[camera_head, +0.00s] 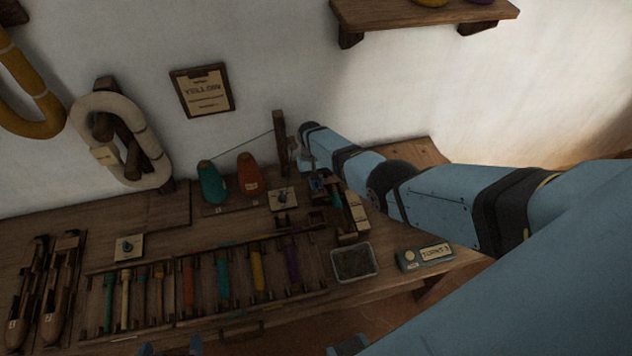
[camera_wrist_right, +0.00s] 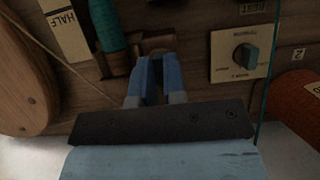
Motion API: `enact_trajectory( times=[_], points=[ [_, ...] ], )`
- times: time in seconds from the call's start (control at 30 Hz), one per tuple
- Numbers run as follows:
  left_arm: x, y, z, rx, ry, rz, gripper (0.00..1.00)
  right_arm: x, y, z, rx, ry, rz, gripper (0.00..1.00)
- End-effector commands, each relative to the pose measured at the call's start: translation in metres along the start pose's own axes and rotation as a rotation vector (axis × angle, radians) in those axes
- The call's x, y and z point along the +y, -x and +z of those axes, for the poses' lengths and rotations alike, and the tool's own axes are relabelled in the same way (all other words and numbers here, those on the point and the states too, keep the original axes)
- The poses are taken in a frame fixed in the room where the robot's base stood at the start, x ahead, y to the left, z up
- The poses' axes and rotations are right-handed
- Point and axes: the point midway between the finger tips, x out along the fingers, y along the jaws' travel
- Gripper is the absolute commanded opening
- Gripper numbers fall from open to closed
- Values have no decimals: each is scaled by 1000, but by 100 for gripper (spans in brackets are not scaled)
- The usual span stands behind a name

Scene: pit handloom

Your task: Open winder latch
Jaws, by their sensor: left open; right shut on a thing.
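The winder (camera_head: 350,212) stands on the bench towards its right end, partly hidden by my right arm. My right gripper (camera_head: 318,184) is at its back left side. In the right wrist view my right gripper (camera_wrist_right: 154,72) is shut on a small brown piece, which seems to be the winder latch (camera_wrist_right: 158,45); the fingers hide most of it. A teal bobbin (camera_wrist_right: 107,28) sits beside it on the winder. My left gripper (camera_head: 170,347) is open and apart from the winder, at the bottom edge of the head view, with only its tips showing.
A dial plate (camera_head: 282,198) with a teal knob, a teal cone (camera_head: 212,183) and an orange cone (camera_head: 248,174) stand left of the winder. A tray (camera_head: 373,270) and a turns counter (camera_head: 425,256) sit in front. A bobbin rack (camera_head: 170,312) fills the bench's front.

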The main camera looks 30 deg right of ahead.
Motion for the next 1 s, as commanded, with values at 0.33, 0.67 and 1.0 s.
enact_trajectory(
  times=[0.33,0.67,1.0],
  points=[
    [0,0,0,0,0,0,100,-1,-6,3,-11,23,9,0],
    [0,0,0,0,0,0,100,0,-6,3,-11,21,9,37],
    [0,0,0,-1,0,0,100,0,2,1,-4,20,9,37]
  ],
)
